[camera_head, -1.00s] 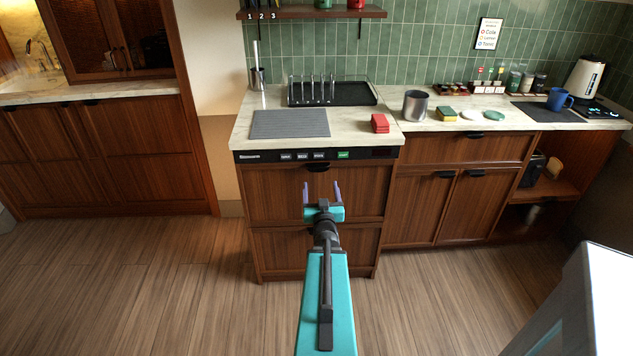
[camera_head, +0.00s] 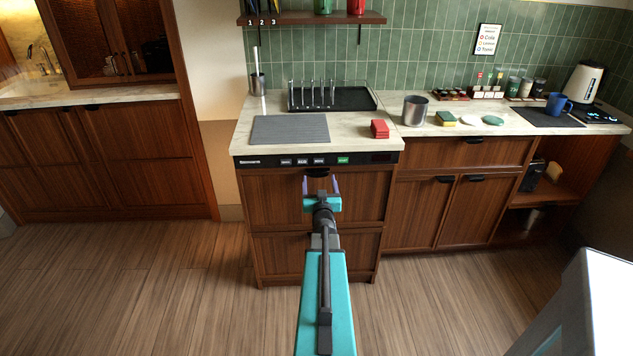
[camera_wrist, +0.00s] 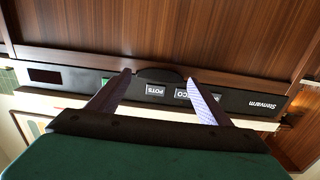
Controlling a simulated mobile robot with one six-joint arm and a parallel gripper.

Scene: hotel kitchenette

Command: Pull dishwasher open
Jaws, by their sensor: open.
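The dishwasher (camera_head: 270,200) has a wood front under a black control panel (camera_head: 265,161) with several labelled buttons. Its door is closed, flush with the cabinet. A dark pull handle (camera_head: 317,172) sits at the top centre of the door. My gripper (camera_head: 321,181) is open and empty in front of the handle, with one finger to each side of it in the head view. In the wrist view, which is upside down, the handle (camera_wrist: 160,74) shows between and just beyond the fingertips (camera_wrist: 157,78). I cannot tell whether they touch it.
Cabinets (camera_head: 430,208) adjoin on the right. The wooden floor (camera_head: 200,290) before the dishwasher is clear except for my arm.

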